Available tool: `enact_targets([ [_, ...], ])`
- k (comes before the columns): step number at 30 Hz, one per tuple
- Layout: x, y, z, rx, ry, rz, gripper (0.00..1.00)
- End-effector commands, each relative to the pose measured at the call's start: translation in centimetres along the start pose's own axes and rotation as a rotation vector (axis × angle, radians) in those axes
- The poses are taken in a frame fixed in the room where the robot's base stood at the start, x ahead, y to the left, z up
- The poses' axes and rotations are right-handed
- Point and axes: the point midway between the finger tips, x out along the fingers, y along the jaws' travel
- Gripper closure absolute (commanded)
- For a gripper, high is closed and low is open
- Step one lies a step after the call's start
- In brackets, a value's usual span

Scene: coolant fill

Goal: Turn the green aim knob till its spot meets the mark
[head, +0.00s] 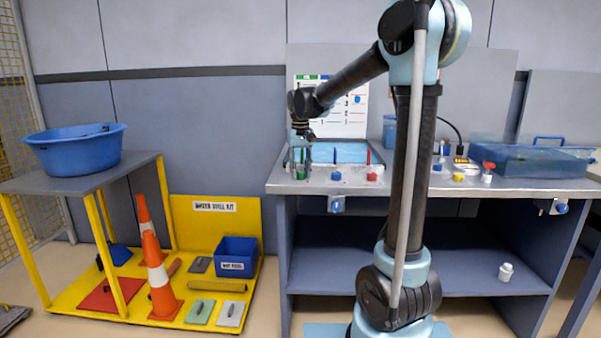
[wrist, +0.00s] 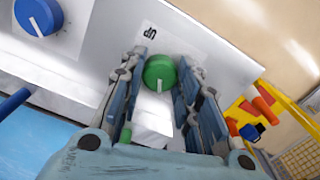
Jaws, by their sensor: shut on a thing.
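The green aim knob (wrist: 160,72) shows in the wrist view between my gripper's fingers, with a white pointer line on its face. My gripper (wrist: 160,88) is shut on it, one finger on each side. In the head view my gripper (head: 300,162) points down at the left end of the bench front, and the knob is mostly hidden there. A white board (head: 331,120) stands behind, with coloured headings and short lines. A blue spot (head: 357,98) shows on its right part. I cannot make out a green spot or its mark.
A blue knob (head: 336,176) and a red knob (head: 371,176) sit to the right of my gripper. The blue knob (wrist: 38,16) is also in the wrist view. A blue tray (head: 348,152) lies behind. A yellow spill-kit stand (head: 190,318) is left of the bench.

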Motion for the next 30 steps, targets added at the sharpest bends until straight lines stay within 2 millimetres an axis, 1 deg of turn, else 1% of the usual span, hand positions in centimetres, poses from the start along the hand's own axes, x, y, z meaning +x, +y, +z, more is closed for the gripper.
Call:
enact_targets([
  [6,-0.01,-0.07,-0.05,-0.047,0.001,-0.002,0.94],
  [18,-0.01,-0.06,-0.06,-0.054,0.001,-0.001,0.94],
  [19,-0.01,-0.05,-0.06,-0.054,0.001,-0.001,0.65],
  [20,-0.01,-0.05,-0.05,-0.054,0.001,-0.001,0.58],
  [21,-0.01,-0.05,-0.05,-0.054,0.001,-0.001,0.49],
  [30,-0.01,-0.01,-0.02,-0.053,0.001,0.0,0.49],
])
